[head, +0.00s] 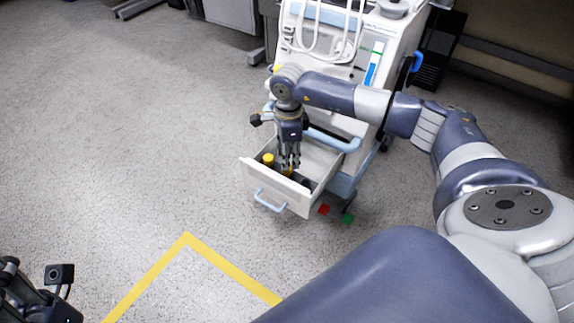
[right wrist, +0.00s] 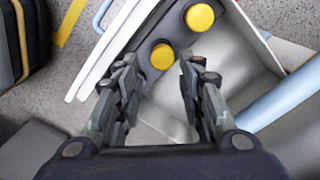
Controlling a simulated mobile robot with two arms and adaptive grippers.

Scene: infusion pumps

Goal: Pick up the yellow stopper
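Two round yellow stoppers sit on dark holders inside the open drawer (head: 248,174). One yellow stopper (right wrist: 162,56) appears between the fingertips of my right gripper (right wrist: 158,64) in the right wrist view. In the head view this stopper (head: 288,171) is partly hidden by the fingers. The other yellow stopper (right wrist: 199,17) lies beyond it, and also shows left of the gripper in the head view (head: 268,158). My right gripper points down into the drawer, fingers apart; I cannot tell whether they touch the stopper. My left gripper (head: 38,298) is at the lower left, its opening unclear.
The drawer belongs to a white medical cart (head: 315,50) with a blue drawer handle (head: 270,201). Drawer walls stand close around the right gripper. Red (head: 323,209) and green (head: 347,218) pieces show below the drawer. Yellow tape (head: 187,239) marks the otherwise open floor at left.

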